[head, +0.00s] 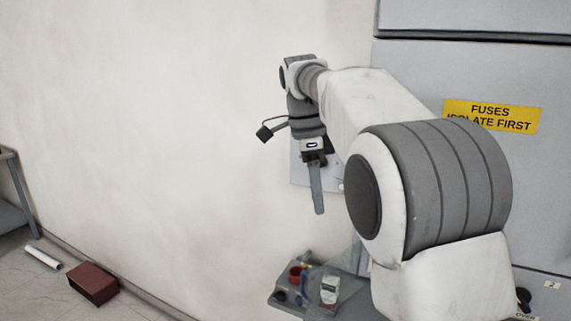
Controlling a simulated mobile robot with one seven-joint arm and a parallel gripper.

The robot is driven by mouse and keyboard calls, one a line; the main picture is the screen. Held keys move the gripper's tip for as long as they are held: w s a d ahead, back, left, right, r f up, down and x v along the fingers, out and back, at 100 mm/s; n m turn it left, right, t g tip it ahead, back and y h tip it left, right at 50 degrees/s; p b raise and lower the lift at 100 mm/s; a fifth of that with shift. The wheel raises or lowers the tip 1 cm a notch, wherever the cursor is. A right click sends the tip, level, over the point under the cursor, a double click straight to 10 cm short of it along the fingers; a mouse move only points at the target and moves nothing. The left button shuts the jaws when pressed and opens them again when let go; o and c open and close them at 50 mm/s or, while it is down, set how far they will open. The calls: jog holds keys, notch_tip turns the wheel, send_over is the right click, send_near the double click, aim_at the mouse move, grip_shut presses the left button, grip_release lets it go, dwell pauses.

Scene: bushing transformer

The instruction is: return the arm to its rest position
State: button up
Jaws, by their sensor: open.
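My arm reaches up and left from the lower right of the head view, then bends down at the wrist. My gripper (318,200) hangs from it, fingers pointing down, open and seen nearly edge-on. Nothing shows between or below the fingers. It is in front of the pale wall and a light grey panel, above and apart from the small tray. My upper arm hides part of the cabinet.
A grey cabinet (470,75) with a yellow fuse warning label (490,114) stands at right. A low grey tray (284,301) holds a red cup (296,273) and a white-labelled bottle (329,289). A brown-red box (93,284) and white tube (42,257) lie on the floor.

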jog(key=s+d+f+n+t+y, duration=0.1)
jog(key=s+d+n+t, duration=0.1)
jog(key=s+d+n, duration=0.5)
jog(key=s+f+n+t+y, duration=0.1)
jog(key=s+n+t, duration=0.1)
jog(key=s+n, duration=0.65)
jog(key=s+d+f+n+t, duration=0.1)
jog(key=s+f+n+t, duration=0.1)
jog(key=s+f, duration=0.5)
jog(key=s, duration=0.2)
jog(key=shift+s, duration=0.4)
jog(key=shift+d, duration=0.1)
